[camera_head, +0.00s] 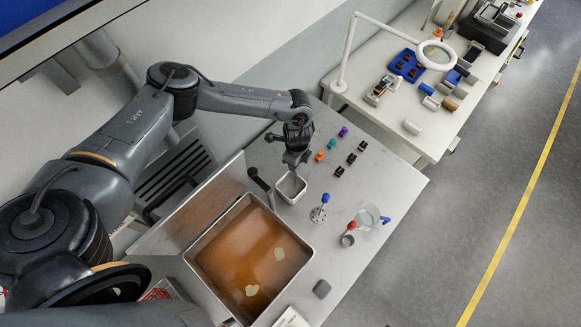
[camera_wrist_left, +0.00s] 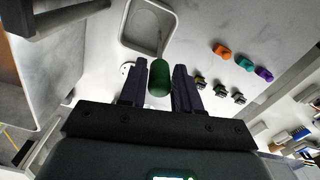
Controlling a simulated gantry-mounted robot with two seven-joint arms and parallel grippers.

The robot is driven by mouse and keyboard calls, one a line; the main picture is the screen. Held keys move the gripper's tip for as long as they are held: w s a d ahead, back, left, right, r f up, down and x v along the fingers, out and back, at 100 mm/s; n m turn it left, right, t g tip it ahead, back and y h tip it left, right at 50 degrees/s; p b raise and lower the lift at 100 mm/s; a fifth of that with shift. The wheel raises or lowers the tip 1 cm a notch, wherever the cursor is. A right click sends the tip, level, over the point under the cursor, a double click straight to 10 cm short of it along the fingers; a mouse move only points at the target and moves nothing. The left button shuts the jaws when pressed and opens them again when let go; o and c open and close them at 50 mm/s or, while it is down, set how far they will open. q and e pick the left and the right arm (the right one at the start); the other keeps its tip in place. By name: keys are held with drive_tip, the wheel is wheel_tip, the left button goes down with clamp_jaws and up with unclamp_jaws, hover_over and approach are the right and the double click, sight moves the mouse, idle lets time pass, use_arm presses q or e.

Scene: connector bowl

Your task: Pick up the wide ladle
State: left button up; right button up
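My left gripper (camera_head: 296,160) points down just behind the cup. In the left wrist view, its two dark fingers (camera_wrist_left: 160,85) are on either side of the green handle, with narrow gaps, so it looks open around it. My right gripper is not in view.
The metal tray (camera_head: 205,238) of orange liquid lies at the front left, beside a black lever (camera_head: 260,184). A blue-handled tool (camera_head: 322,206), a red-handled cup (camera_head: 348,238) and a glass beaker (camera_head: 367,217) stand to the right. Several small coloured connectors (camera_head: 332,144) lie behind.

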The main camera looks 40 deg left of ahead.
use_arm(q)
clamp_jaws()
drive_tip(key=shift+r, duration=0.1)
